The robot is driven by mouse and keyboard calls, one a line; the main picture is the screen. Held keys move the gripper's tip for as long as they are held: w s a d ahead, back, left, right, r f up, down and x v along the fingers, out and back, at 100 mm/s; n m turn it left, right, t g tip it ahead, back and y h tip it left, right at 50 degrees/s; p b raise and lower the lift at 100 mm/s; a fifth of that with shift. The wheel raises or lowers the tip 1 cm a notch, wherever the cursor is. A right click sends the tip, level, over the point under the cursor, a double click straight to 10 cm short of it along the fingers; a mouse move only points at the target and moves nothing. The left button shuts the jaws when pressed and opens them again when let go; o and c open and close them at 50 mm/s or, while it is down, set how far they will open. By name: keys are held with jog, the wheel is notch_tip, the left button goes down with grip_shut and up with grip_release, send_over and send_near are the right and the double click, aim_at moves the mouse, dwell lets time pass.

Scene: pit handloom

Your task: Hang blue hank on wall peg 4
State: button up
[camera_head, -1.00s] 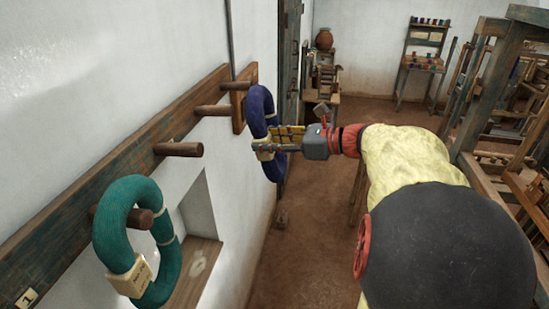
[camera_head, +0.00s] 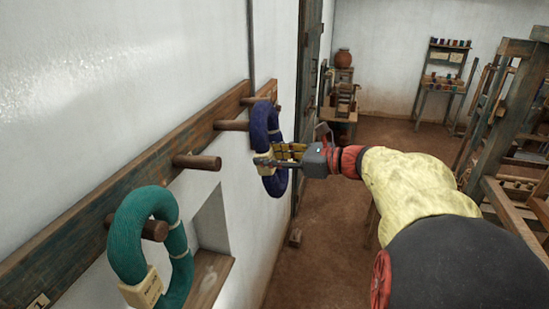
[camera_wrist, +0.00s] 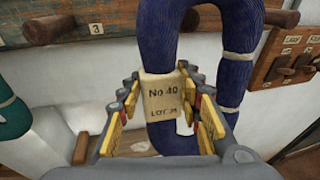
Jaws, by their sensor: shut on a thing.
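The blue hank (camera_head: 276,183) is a thick, dark blue upright ring with a cream label band, held beside the wall. My gripper (camera_head: 272,162) is shut on the hank at its label. In the wrist view, the hank (camera_wrist: 200,50) hangs between my fingers (camera_wrist: 165,120), and its label reads "No 40". The wooden peg rail (camera_head: 100,207) carries several round pegs. A peg by the number 3 tag (camera_wrist: 96,28) is left of the hank; another peg (camera_wrist: 282,18), its number not visible, is to the right. I cannot tell whether the hank surrounds a peg.
A teal hank (camera_head: 126,240) hangs on the near peg (camera_head: 154,230). The next peg along, empty, (camera_head: 198,162) juts out between it and the blue hank. A wall recess with a wooden sill (camera_head: 211,277) is below. Wooden loom frames (camera_head: 490,130) stand right; open floor (camera_head: 330,250) lies between.

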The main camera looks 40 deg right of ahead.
jog(key=a+b+x, duration=0.1)
jog(key=x, duration=0.5)
jog(key=shift+s+a, duration=0.15)
jog(key=shift+s, duration=0.15)
jog(key=shift+w+a+f+b, duration=0.15)
jog(key=shift+f+b, duration=0.3)
jog(key=shift+f, duration=0.25)
jog(key=shift+c, duration=0.6)
jog(key=shift+f, duration=0.1)
jog(key=o, duration=1)
jog(key=shift+o, duration=1.2)
jog(key=shift+w, duration=0.1)
jog(key=shift+o, duration=1.1)
jog(key=shift+r, duration=0.45)
